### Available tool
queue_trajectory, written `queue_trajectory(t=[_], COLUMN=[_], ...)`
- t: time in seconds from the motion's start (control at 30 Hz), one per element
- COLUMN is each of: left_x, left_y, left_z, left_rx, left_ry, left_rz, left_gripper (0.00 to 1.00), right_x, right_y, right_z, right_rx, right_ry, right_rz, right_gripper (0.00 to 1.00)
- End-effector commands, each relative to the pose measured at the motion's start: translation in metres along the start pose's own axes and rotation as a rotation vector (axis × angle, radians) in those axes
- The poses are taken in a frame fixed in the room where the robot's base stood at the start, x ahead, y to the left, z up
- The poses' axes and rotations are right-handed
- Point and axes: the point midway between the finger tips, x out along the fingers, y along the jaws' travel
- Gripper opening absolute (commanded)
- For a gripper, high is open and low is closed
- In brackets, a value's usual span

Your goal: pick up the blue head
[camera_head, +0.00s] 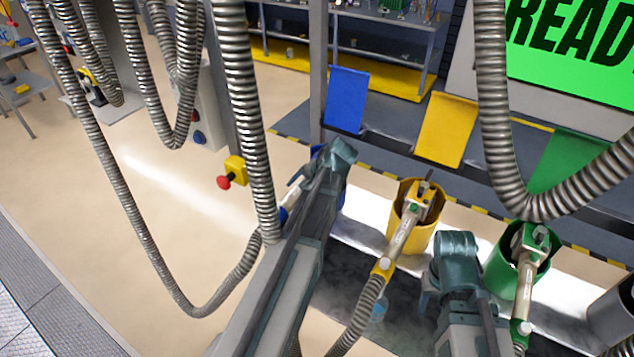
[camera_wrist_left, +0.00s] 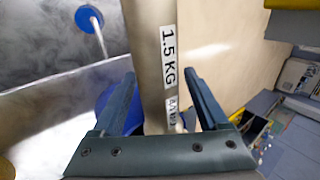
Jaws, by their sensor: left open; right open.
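The blue head shows in the head view as a pale handle (camera_head: 292,197) with a blue ring, beside a hose and largely hidden by my left arm. In the left wrist view its beige body (camera_wrist_left: 150,50), labelled "1.5 KG", runs between the two fingers of my left gripper (camera_wrist_left: 160,90). Those fingers are open, one on each side of it, with a gap visible at the right. In the head view my left gripper (camera_head: 298,180) is partly hidden by its own arm. My right gripper (camera_head: 440,295) is open, between the yellow and green heads.
The yellow head (camera_head: 406,228) stands in a yellow holder (camera_head: 389,243), and the green head (camera_head: 526,262) in a green holder (camera_head: 497,275). Metal hoses (camera_head: 247,110) hang across the view. A red button on a yellow box (camera_head: 235,170) is at the left.

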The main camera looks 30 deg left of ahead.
Motion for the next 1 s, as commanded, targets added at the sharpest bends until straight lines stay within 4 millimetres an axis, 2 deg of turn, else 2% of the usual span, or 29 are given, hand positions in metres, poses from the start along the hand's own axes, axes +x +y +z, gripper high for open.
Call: queue_trajectory(t=[0.13, 0.5, 0.57, 1.0], left_x=[-0.0013, -0.0015, -0.0015, -0.0015], left_y=[-0.0006, -0.0004, -0.0004, -0.0003], left_z=[0.0, 0.0, 0.0, 0.0], left_rx=[0.0, 0.0, 0.0, 0.0], left_ry=[0.0, 0.0, 0.0, 0.0], left_rz=[0.0, 0.0, 0.0, 0.0], left_gripper=[0.75, 0.08, 0.0, 0.0], right_x=[-0.0014, -0.0014, -0.0014, -0.0014], right_y=[0.0002, 0.0002, 0.0002, 0.0002], right_z=[0.0001, 0.0001, 0.0001, 0.0001], right_rx=[0.0, 0.0, 0.0, 0.0], right_ry=[0.0, 0.0, 0.0, 0.0], right_rz=[0.0, 0.0, 0.0, 0.0], right_gripper=[0.5, 0.5, 0.5, 0.5])
